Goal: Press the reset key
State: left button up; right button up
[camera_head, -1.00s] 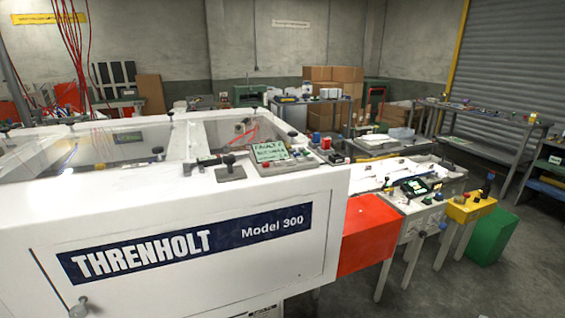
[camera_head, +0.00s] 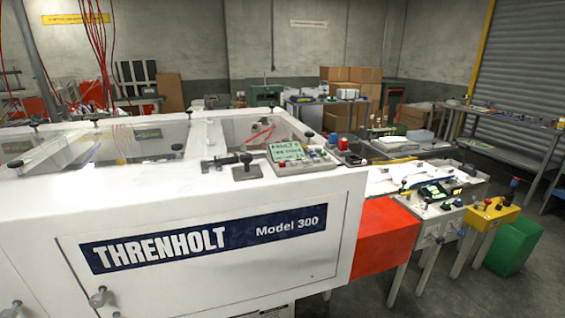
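A grey control panel (camera_head: 306,163) sits on the top right of a white machine marked THRENHOLT Model 300 (camera_head: 215,215). Its green-lit screen (camera_head: 287,150) reads FAULT on the top line; the lower line is too small to read surely. Several small keys and buttons, some red, lie beside and below the screen. I cannot tell which one is the reset key. Neither of my grippers shows in the head view.
Clear guard covers with black knobs top the machine. A red box (camera_head: 385,238), a control stand with a small display (camera_head: 434,190), a yellow box (camera_head: 490,214) and a green bin (camera_head: 514,246) stand to the right. Open floor lies at the lower right.

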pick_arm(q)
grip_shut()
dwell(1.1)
